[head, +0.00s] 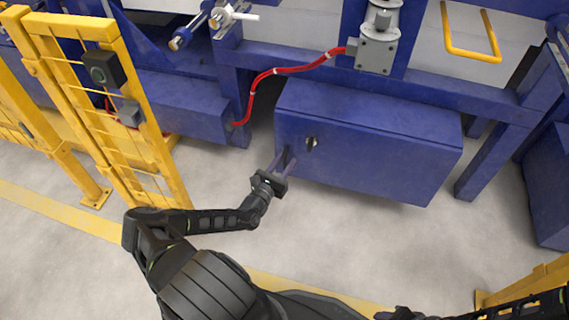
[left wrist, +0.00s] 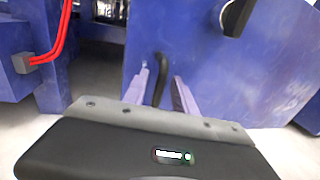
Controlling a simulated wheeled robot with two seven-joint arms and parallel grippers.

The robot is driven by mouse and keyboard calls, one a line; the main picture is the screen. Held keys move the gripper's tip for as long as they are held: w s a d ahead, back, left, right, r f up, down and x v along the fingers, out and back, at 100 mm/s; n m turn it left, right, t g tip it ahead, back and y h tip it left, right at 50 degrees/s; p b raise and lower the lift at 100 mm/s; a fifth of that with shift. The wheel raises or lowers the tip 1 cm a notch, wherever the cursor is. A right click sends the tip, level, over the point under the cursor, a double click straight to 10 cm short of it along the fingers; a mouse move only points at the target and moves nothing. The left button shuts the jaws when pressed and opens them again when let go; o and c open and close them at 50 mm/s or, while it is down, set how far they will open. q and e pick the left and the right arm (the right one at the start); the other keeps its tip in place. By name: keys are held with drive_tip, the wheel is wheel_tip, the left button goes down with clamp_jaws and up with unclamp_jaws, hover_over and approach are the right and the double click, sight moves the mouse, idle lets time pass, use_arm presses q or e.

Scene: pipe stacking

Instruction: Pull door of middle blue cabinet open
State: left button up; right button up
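The middle blue cabinet (head: 365,155) stands under the blue frame, and its front door looks flush, with no gap that I can see. A black knob (head: 311,143) sits on the left part of the door; a dark knob also shows at the top of the left wrist view (left wrist: 238,15). My left gripper (head: 284,158) is at the door's left end, just left of and below the knob. Its fingers are apart in the left wrist view (left wrist: 162,88), with a dark curved piece (left wrist: 160,75) seen between them; contact cannot be told. My right arm shows at the bottom right; its fingers are not clear.
A red cable (head: 270,74) runs left of the cabinet to another blue box (head: 185,105). A yellow fence gate (head: 130,110) stands at the left. Another blue cabinet (head: 547,190) is at the far right. The grey floor before the cabinet is clear.

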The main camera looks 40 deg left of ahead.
use_arm(q)
clamp_jaws()
idle(0.3)
idle(1.1)
